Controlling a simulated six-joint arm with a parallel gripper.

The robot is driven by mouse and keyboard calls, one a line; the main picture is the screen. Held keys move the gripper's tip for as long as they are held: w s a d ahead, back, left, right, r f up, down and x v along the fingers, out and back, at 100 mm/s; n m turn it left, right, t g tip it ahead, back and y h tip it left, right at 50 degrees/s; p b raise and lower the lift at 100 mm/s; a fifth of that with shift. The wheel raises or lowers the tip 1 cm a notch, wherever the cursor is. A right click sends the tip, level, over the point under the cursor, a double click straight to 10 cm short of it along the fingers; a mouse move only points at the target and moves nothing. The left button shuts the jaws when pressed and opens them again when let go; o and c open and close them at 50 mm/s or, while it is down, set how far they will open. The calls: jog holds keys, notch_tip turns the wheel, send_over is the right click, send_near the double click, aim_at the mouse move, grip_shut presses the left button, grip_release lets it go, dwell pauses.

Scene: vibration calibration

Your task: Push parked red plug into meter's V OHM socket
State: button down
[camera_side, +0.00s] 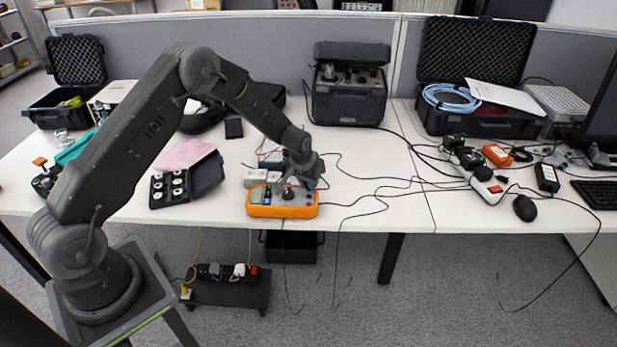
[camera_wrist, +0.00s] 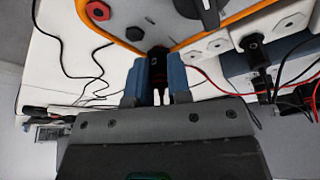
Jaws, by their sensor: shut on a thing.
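The orange-edged meter (camera_side: 265,211) lies near the table's front edge in the side view. Its orange rim (camera_wrist: 118,38) and dark dial (camera_wrist: 205,8) show at the top of the wrist view. A red socket (camera_wrist: 97,10) and a black socket (camera_wrist: 134,33) are visible on its face. My gripper (camera_wrist: 158,72) is shut on the plug (camera_wrist: 157,54) beside the meter's rim. The plug looks dark at its outer end, with red glimpsed between the blue-padded fingers. Whether its tip touches a socket is hidden. In the side view my gripper (camera_side: 291,186) is over the meter.
White socket blocks (camera_wrist: 217,42) stand right of the meter in the wrist view, one holding a black plug (camera_wrist: 257,52). Red and black leads run there. In the side view, an open black case (camera_side: 207,174) lies left; cables and a power strip (camera_side: 481,180) lie right.

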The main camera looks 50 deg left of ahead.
aim_at(306, 193)
jog(key=shift+f, duration=0.1)
jog(key=c, duration=1)
grip_release()
jog(key=shift+v, duration=2.5)
